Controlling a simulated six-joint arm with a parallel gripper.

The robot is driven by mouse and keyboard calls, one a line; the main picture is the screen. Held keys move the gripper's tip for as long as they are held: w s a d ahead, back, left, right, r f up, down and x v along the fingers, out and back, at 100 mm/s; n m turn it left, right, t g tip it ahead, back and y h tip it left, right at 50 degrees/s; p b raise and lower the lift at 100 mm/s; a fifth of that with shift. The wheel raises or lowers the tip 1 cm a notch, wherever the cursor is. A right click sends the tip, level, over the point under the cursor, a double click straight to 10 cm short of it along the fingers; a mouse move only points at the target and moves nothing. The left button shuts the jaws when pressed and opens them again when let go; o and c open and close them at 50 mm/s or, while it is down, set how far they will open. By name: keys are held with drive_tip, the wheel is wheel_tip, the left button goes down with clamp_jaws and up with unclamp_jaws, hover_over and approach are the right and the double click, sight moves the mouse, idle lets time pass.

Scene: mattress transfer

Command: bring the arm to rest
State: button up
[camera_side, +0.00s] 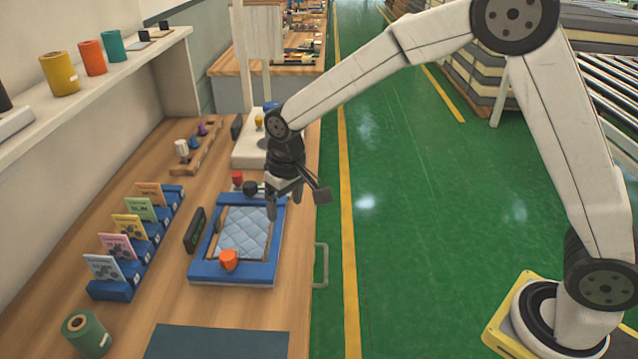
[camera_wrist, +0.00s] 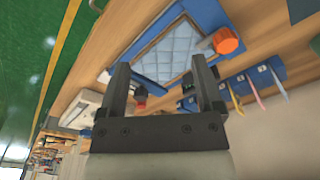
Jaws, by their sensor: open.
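My gripper (camera_side: 284,200) hangs from the white arm above the right edge of the wooden bench, near the far right corner of a blue frame (camera_side: 197,270). A light blue quilted pad (camera_side: 243,233), like a small mattress, lies inside the frame. In the wrist view my gripper (camera_wrist: 158,90) has its two dark fingers spread with nothing held between them. The quilted pad (camera_wrist: 172,52) and blue frame (camera_wrist: 205,12) lie beyond the fingers there. An orange knob (camera_side: 228,260) stands on the near side of the frame, and it also shows in the wrist view (camera_wrist: 226,40).
A blue card rack (camera_side: 125,285) with several coloured cards stands left of the frame. A small dark display (camera_side: 195,230) is beside it. A green roll (camera_side: 86,334) and a dark mat (camera_side: 215,342) are at the front. Green floor (camera_side: 430,220) is open right of the bench.

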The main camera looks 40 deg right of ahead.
drive_tip(key=s+d, duration=0.6)
drive_tip(key=s, duration=0.3)
drive_tip(key=s+d+f+m+t, duration=0.1)
drive_tip(key=s+d, duration=0.5)
drive_tip(key=s, duration=0.4)
drive_tip(key=shift+d+f+t, duration=0.15)
drive_tip(key=shift+d+t, duration=0.1)
drive_tip(key=shift+t, duration=0.05)
drive_tip(key=shift+w, duration=0.15)
